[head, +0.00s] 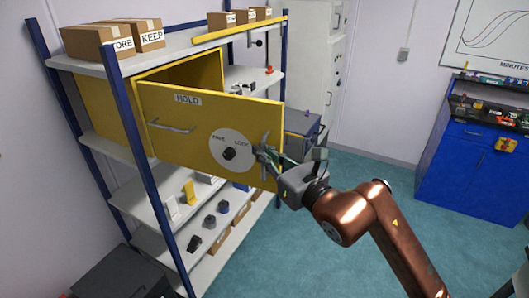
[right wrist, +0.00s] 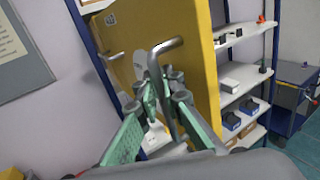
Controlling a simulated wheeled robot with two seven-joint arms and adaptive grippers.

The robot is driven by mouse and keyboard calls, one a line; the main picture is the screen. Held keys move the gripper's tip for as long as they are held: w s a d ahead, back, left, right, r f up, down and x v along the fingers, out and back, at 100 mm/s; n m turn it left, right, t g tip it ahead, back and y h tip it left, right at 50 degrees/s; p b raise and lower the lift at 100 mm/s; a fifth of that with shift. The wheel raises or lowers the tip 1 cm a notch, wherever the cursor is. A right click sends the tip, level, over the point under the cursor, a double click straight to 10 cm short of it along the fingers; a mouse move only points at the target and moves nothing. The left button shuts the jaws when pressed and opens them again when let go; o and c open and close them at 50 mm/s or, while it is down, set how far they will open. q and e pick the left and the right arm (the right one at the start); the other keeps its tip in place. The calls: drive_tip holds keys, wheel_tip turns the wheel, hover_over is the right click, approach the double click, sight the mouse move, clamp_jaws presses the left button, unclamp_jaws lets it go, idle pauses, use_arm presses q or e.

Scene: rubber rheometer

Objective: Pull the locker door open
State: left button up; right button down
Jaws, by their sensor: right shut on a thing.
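The yellow locker (head: 112,120) sits in a blue-posted shelving rack. Its door (head: 205,108), marked HOLD, stands partly open, with the locker's inside showing above and behind it. The door carries a round white dial plate (head: 226,158) with a black knob and a horizontal bar handle (head: 171,126) on its left. My right gripper (head: 267,154) is at the door's right part, shut on an upright grey handle (right wrist: 168,100). The right wrist view shows the green fingers around this bar and the door face (right wrist: 185,75) behind. My left gripper is not in view.
Cardboard boxes (head: 97,42) stand on the rack's top shelf (head: 175,48). Lower shelves hold several small black parts. A grey cabinet (head: 301,125) stands behind the door's right edge. A blue cabinet (head: 475,165) is at the far right. The teal floor between is clear.

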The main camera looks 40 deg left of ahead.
drive_tip(key=c, duration=2.5)
unclamp_jaws()
drive_tip(key=shift+s+r, duration=0.15)
drive_tip(key=shift+r, duration=0.05)
drive_tip(key=o, duration=0.3)
drive_tip(key=shift+s+a+f, duration=0.1)
drive_tip(key=shift+a, duration=0.1)
drive_tip(key=shift+o, duration=0.6)
drive_tip(key=shift+w+d, duration=0.15)
drive_tip(key=shift+w, duration=0.05)
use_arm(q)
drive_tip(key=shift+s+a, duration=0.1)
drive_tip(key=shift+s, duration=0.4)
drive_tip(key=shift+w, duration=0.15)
use_arm(e)
drive_tip(key=v, duration=1.2)
drive_tip(key=shift+f, duration=0.1)
